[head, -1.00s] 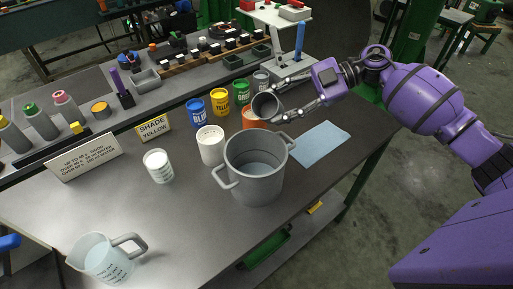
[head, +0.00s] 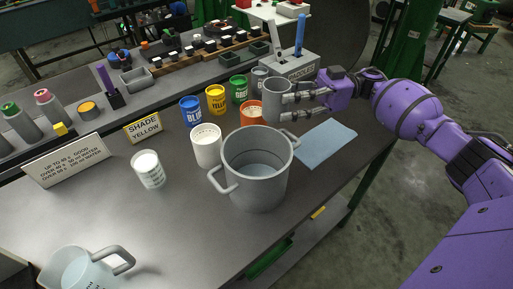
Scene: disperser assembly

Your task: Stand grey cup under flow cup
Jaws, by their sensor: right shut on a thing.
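A grey cup (head: 277,101) is in my right gripper (head: 291,102), whose fingers are closed around it from the right. The cup is about upright, above the table behind the big grey pot and beside the orange can. I cannot make out a flow cup for certain in the head view. My left gripper is not in view.
A large grey pot (head: 256,181) stands at the table's middle. Behind it are a white cup (head: 207,147), an orange can (head: 251,113) and blue (head: 190,112), yellow (head: 216,101) and green (head: 238,90) cans. A blue cloth (head: 327,144) lies right.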

